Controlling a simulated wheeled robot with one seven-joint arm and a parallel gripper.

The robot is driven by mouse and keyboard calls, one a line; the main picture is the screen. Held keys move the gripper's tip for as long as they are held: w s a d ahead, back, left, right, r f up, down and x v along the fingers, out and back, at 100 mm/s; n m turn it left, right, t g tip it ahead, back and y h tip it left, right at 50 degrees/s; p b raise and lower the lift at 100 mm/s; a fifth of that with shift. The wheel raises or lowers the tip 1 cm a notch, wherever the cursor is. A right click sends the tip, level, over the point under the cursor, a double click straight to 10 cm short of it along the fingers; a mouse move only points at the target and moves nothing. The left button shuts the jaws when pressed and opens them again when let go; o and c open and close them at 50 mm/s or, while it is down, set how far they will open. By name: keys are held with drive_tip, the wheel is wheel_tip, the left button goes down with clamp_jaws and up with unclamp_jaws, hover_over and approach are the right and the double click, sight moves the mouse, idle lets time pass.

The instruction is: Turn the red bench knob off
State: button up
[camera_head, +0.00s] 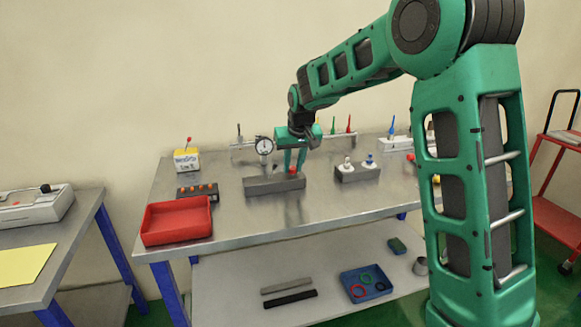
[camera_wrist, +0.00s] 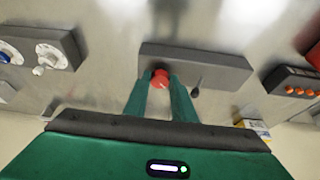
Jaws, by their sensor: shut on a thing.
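The red bench knob (camera_head: 297,187) sits at the right end of a long grey block (camera_head: 262,186) on the metal bench. In the wrist view the red knob (camera_wrist: 160,80) shows between the two green fingers, at the edge of the grey block (camera_wrist: 210,66). My gripper (camera_head: 294,168) points down at the knob and is shut on it; in the wrist view my gripper (camera_wrist: 161,84) has one finger at each side of the knob. The fingers hide part of the knob, and I cannot make out its pointer or markings.
A grey block with two small valves (camera_head: 357,172) is to the right. A red tray (camera_head: 177,220), a dark button box (camera_head: 197,191) and a yellow box (camera_head: 187,160) are left. The bench (camera_head: 290,222) is clear in front.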

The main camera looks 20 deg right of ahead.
drive_tip(key=shift+a, duration=0.15)
drive_tip(key=m, duration=0.1)
drive_tip(key=m+h, duration=0.1)
drive_tip(key=m, duration=0.2)
drive_tip(key=shift+a+h, duration=0.25)
drive_tip(key=shift+h, duration=0.05)
drive_tip(key=m, duration=0.1)
drive_tip(key=m+h, duration=0.1)
drive_tip(key=m, duration=0.1)
drive_tip(key=m+g, duration=0.1)
drive_tip(key=shift+w+a, duration=0.25)
drive_tip(key=shift+a, duration=0.05)
drive_tip(key=m, duration=0.2)
drive_tip(key=m+g+h, duration=0.1)
drive_tip(key=m, duration=0.2)
drive_tip(key=shift+w+a+m+g+h, duration=0.15)
drive_tip(key=shift+w+m+g+h, duration=0.15)
drive_tip(key=shift+m+g, duration=0.1)
drive_tip(key=shift+w+r+m+g, duration=0.15)
drive_tip(key=shift+m+g, duration=0.2)
drive_tip(key=shift+m, duration=0.6)
drive_tip(key=shift+w+m+g, duration=0.1)
drive_tip(key=shift+m+g, duration=0.25)
drive_tip(key=shift+m, duration=0.6)
drive_tip(key=shift+r, duration=0.1)
drive_tip(key=o, duration=1.1)
drive_tip(key=shift+w, duration=0.1)
